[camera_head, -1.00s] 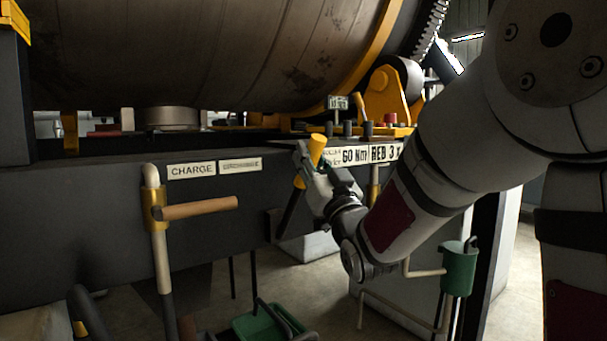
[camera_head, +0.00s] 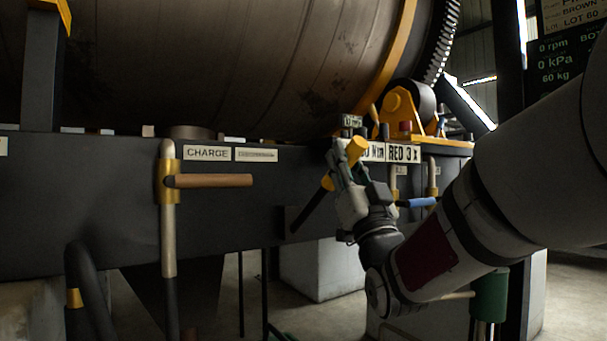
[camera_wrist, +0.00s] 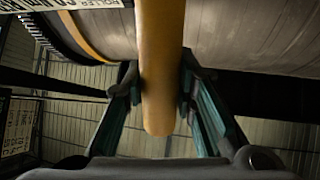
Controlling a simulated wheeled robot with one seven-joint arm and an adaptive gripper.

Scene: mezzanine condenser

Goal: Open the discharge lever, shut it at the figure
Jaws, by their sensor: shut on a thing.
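A black lever (camera_head: 309,212) with a yellow grip (camera_head: 357,148) leans up and to the right from the dark frame. My gripper (camera_head: 345,172) is shut on the yellow grip, whose top end sticks out above the fingers. In the wrist view the yellow grip (camera_wrist: 162,100) lies between the two fingers. A dark board (camera_head: 565,58) at the upper right reads 0 rpm, 0 kPa and 60 kg; its upper lines are cut off. A plate (camera_head: 403,153) behind the gripper reads RED 3 x. I see no readable discharge label.
A pale pipe (camera_head: 168,235) with a wooden handle (camera_head: 210,181) stands at left beside a CHARGE label (camera_head: 207,153). The large brown drum (camera_head: 200,65) is above. A blue handle (camera_head: 417,202) and a green container (camera_head: 489,293) are close to my arm.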

